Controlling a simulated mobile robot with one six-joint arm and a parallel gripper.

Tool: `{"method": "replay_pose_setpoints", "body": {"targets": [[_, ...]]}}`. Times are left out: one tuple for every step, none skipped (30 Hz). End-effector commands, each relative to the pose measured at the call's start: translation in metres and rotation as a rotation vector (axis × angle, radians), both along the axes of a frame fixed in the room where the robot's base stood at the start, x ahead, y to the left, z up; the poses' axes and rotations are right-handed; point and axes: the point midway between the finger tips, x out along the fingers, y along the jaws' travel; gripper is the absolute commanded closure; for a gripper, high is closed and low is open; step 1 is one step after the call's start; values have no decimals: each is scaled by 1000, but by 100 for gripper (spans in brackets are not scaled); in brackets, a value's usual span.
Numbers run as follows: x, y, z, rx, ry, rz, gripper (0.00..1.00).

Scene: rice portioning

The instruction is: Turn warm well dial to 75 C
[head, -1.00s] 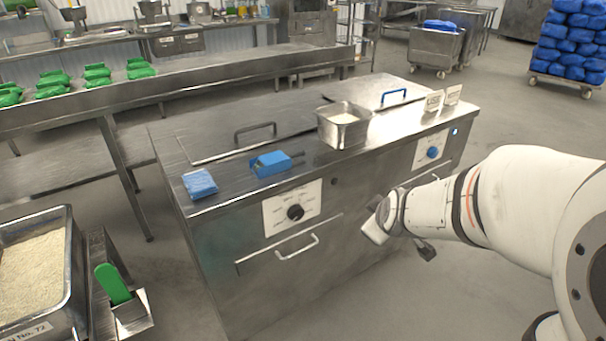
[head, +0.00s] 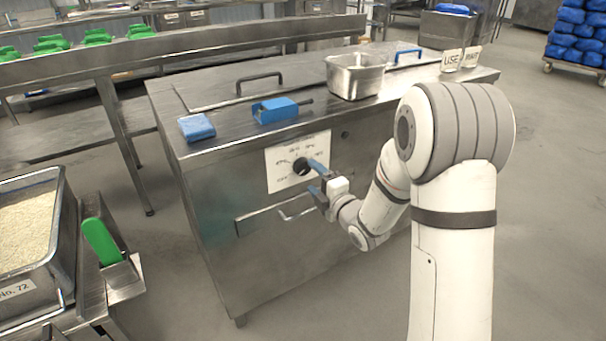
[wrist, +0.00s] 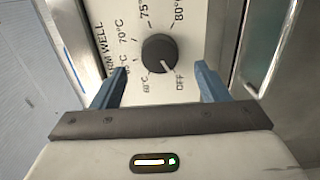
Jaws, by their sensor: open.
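The warm well dial is a round black knob (head: 300,166) on a white label panel (head: 283,178) on the front of the steel counter. In the wrist view the dial (wrist: 157,50) has marks for 60, 70, 75 and 80 °C and OFF around it. Its pale pointer line is toward OFF. My gripper (head: 315,178) is open in front of the panel, just to the right of the dial in the head view. In the wrist view its blue fingers (wrist: 160,78) stand on either side of the dial, apart from it.
A drawer handle (head: 297,210) sticks out below the dial. On the counter top are a blue pack (head: 197,127), a blue tool (head: 275,110) and a steel pan (head: 355,78). A rice tray (head: 60,262) stands at the left. Floor in front is clear.

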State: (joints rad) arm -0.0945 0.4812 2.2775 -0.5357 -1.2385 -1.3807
Motion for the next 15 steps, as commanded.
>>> {"method": "replay_pose_setpoints", "body": {"targets": [[7, 6, 0, 0, -2, 3, 32], [11, 9, 0, 1, -1, 2, 32], [16, 12, -1, 1, -1, 1, 32], [20, 14, -1, 1, 1, 1, 32], [23, 16, 0, 1, -1, 1, 32], [27, 19, 0, 0, 0, 1, 32], [29, 20, 0, 0, 0, 1, 32], [31, 22, 0, 0, 0, 1, 32], [34, 23, 0, 0, 0, 0, 32], [35, 24, 0, 1, 1, 0, 32], [36, 24, 0, 1, 1, 0, 32], [37, 25, 0, 0, 1, -1, 32], [37, 25, 0, 1, 2, -1, 32], [37, 25, 0, 1, 2, -1, 32], [37, 25, 0, 1, 2, -2, 32]]}}
